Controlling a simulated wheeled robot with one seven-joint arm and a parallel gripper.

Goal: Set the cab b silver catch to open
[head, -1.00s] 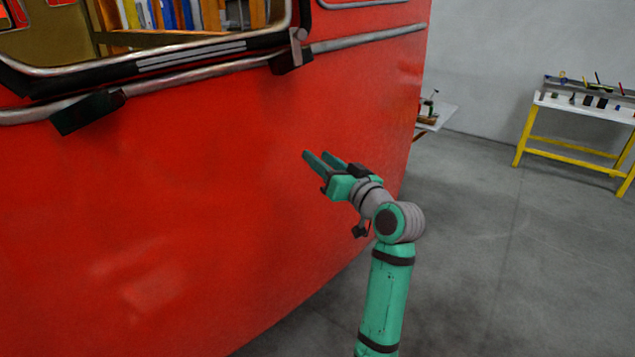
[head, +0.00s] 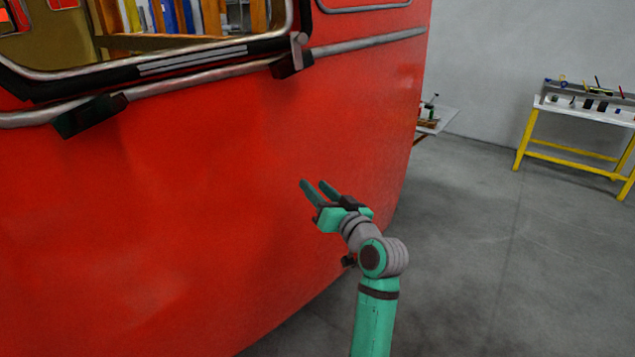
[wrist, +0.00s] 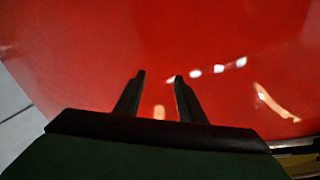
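A red train nosecone (head: 180,210) fills the left and middle of the head view and most of the wrist view. Below its window, a small silver lever-like piece (head: 298,45) stands upright on a black block (head: 292,66) by the window's lower right corner. It may be the silver catch; no label shows. My gripper (head: 313,183) is below it and slightly right in the picture, apart from it, pointing toward the red shell. In the wrist view its two fingers (wrist: 160,76) are spread with nothing between them.
A second black block (head: 90,116) sits lower left on the silver rail (head: 370,43). A yellow-legged bench (head: 590,112) with tools stands at the back right. A small white table (head: 437,122) stands behind the nosecone. The grey floor (head: 480,260) at right is clear.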

